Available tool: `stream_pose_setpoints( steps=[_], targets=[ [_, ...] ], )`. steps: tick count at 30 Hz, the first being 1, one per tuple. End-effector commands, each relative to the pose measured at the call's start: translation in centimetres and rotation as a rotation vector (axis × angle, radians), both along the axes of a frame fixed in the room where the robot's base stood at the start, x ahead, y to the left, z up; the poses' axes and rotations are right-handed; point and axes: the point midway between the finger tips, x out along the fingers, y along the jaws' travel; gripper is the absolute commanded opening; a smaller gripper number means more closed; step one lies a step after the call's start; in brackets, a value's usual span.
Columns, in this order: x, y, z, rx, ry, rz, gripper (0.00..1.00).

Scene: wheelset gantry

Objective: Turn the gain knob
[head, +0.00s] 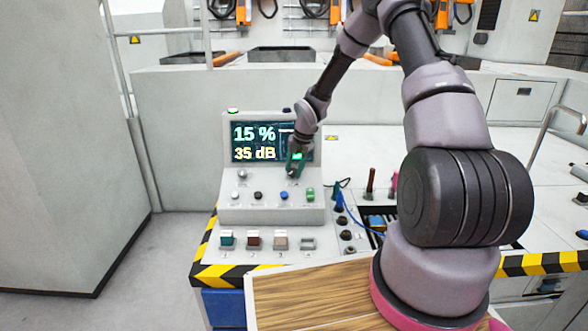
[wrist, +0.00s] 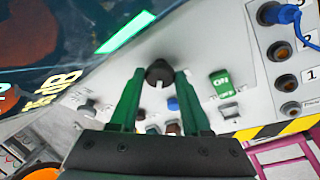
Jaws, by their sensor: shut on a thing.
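The grey control console (head: 270,215) stands on the bench, with a screen (head: 252,142) reading 15 % and 35 dB. My gripper (head: 294,166) is at the right part of the console, just below the screen. In the wrist view its two green fingers are shut on a dark round knob (wrist: 159,72), one finger on each side. The head view mostly hides this knob behind the gripper. No label naming it is legible. A second, silver knob (head: 242,174) is on the console to the left, apart from my gripper.
Below the knobs are several small buttons, including a blue one (head: 284,196), and a green ON switch (head: 310,194). Sockets with a blue cable (head: 347,212) are to the right. Coloured blocks (head: 253,239) sit in front. Striped edging (head: 235,275) borders the bench.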

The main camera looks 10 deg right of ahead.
Motion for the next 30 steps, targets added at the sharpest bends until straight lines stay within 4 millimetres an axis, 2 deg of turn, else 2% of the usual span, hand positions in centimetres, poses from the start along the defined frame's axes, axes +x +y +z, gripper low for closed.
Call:
stream_pose_setpoints(
  steps=[11, 30],
  targets=[
    [-0.21, -0.09, -0.05, 0.08, -0.014, -0.177, 0.0],
    [-0.6, -0.05, -0.22, 0.329, -0.064, -0.723, 0.0]
  ],
)
